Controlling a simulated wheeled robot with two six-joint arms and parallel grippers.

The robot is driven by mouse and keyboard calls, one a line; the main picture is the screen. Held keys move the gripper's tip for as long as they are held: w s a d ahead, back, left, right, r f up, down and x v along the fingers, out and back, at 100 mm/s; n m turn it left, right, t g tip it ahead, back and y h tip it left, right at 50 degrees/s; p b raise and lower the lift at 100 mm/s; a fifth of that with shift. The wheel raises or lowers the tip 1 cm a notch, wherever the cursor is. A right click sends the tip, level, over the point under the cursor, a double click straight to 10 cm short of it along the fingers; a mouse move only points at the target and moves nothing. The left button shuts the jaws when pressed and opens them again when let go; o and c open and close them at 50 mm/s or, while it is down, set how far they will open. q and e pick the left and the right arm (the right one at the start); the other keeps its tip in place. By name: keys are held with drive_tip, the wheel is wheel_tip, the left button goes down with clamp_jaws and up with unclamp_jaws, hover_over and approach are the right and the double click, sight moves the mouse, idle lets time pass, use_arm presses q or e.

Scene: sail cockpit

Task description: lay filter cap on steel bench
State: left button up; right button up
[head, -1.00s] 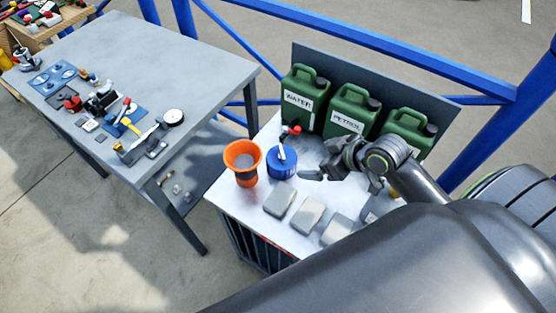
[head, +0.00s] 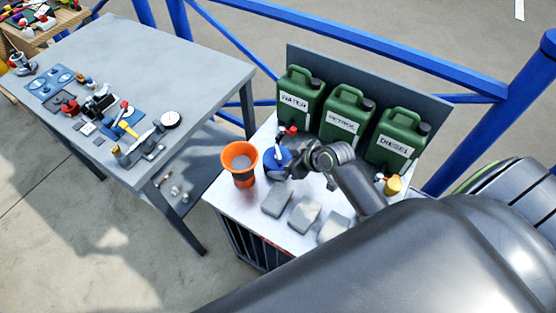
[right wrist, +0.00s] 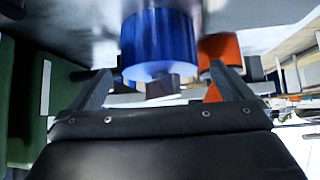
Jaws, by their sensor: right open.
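A blue round piece (head: 274,158), which looks like the filter cap, stands on a bright metal-topped cabinet (head: 229,204), beside an orange funnel (head: 240,165). My right gripper (head: 288,170) is open at the right side of the blue piece and hides part of it. In the right wrist view the blue piece (right wrist: 158,45) shows between the two spread fingers of my right gripper (right wrist: 162,85). I cannot tell whether the fingers touch it. A long grey steel-looking bench (head: 150,55) stands to the left with small parts on it. My left gripper is out of view.
Green cans labelled water (head: 297,97), petrol (head: 343,120) and diesel (head: 397,140) stand behind my right gripper. Grey blocks (head: 304,215) lie in front. The far right part of the grey bench is clear. Blue rails (head: 400,65) run behind.

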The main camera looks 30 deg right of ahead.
sight(283, 161)
drive_tip(key=shift+p+x, duration=0.45)
drive_tip(key=shift+x, duration=1.95)
drive_tip(key=shift+d+f, duration=0.1)
drive_tip(key=c, duration=1)
